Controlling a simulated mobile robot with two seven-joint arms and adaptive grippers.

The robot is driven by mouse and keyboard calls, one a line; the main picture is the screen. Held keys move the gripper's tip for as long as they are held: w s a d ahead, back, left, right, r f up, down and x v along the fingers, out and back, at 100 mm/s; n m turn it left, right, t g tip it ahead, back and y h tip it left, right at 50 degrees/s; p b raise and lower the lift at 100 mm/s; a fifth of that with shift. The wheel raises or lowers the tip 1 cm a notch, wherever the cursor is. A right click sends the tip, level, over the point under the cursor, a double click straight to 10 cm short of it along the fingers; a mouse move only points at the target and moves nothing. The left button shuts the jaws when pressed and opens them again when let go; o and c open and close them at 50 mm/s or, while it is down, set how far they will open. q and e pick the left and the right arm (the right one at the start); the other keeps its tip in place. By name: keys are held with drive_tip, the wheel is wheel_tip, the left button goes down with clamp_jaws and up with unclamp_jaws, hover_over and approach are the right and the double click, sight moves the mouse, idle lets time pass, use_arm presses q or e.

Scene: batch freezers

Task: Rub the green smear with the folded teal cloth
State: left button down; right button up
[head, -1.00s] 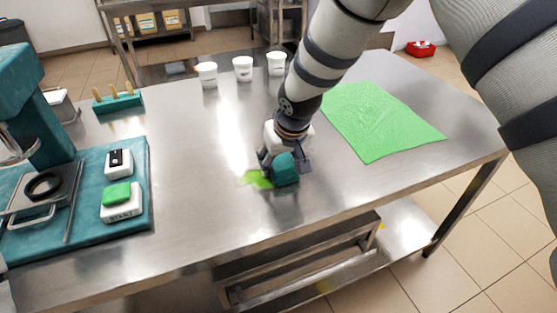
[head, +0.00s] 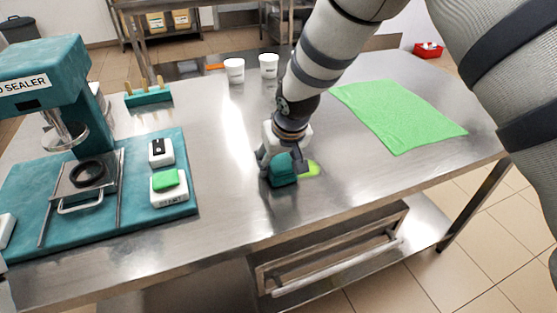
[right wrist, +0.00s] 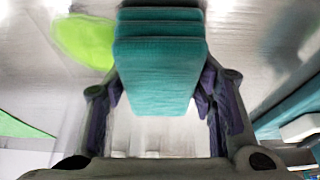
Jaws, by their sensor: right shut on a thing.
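The folded teal cloth (head: 284,170) is held in my right gripper (head: 281,166), low at the steel table top. In the right wrist view the cloth (right wrist: 158,60) shows as stacked layers between the two fingers of the gripper (right wrist: 160,95). The green smear (head: 311,169) lies on the table just right of the cloth in the head view, partly hidden by cloth and gripper. In the right wrist view the smear (right wrist: 84,40) is at the cloth's upper left, blurred. I cannot tell whether the cloth touches the table. My left gripper is not in view.
A bright green sheet (head: 400,115) lies flat at the table's right. Two white cups (head: 234,71) stand at the back. A teal sealer machine (head: 85,95) on a teal base with a green START button (head: 166,179) fills the left. The table's front middle is clear.

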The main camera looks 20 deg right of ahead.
sight(275, 158)
drive_tip(key=shift+a, duration=0.35)
drive_tip(key=shift+a+r, duration=0.2)
drive_tip(key=shift+a, duration=0.1)
drive_tip(key=r, duration=0.3)
drive_tip(key=shift+d, duration=0.35)
drive_tip(key=shift+a+r, duration=0.1)
drive_tip(key=shift+r, duration=0.7)
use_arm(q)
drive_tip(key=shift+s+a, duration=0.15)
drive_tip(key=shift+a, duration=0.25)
use_arm(e)
drive_tip(key=shift+r, duration=1.4)
